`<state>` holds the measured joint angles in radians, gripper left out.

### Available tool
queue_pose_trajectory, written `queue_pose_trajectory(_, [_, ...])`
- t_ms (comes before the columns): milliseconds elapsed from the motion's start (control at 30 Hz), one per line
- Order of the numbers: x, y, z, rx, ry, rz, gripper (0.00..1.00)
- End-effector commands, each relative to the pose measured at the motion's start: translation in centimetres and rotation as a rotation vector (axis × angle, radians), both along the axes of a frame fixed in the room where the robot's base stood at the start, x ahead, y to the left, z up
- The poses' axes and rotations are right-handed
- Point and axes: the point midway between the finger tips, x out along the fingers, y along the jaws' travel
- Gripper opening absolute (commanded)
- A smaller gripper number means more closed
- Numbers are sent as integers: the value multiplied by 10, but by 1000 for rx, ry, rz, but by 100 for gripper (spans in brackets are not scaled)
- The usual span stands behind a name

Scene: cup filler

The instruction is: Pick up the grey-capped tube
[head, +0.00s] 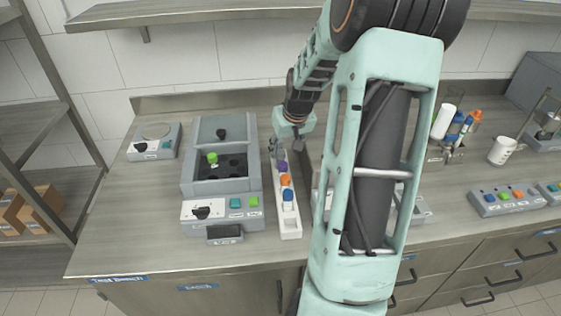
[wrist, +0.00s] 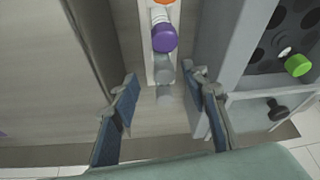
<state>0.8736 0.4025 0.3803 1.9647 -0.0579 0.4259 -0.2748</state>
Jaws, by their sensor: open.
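The grey-capped tube (wrist: 163,69) stands in the white rack, at the end of the row beside the purple-capped tube (wrist: 163,38) in the wrist view. My gripper (wrist: 165,98) is open, with one blue-padded finger on each side of the rack's near end. The grey cap is at or just beyond the fingertips, between their lines. I cannot tell whether either finger touches it. In the head view my gripper (head: 284,142) is over the far end of the white rack (head: 290,228), where the grey cap is hard to make out.
The rack also holds an orange-capped tube (head: 286,181) and a blue-capped tube (head: 288,196). A grey machine (head: 190,180) with a green-capped tube (head: 212,158) stands close on the left. My arm hides part of the bench. A mug (head: 502,151) stands far right.

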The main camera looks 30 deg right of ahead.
Motion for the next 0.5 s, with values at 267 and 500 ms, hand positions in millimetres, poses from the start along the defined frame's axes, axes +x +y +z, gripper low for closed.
queue_pose_trajectory(267, [19,1,-31,2,2,2,41])
queue_pose_trajectory(500, [24,-1,-43,0,0,1,41])
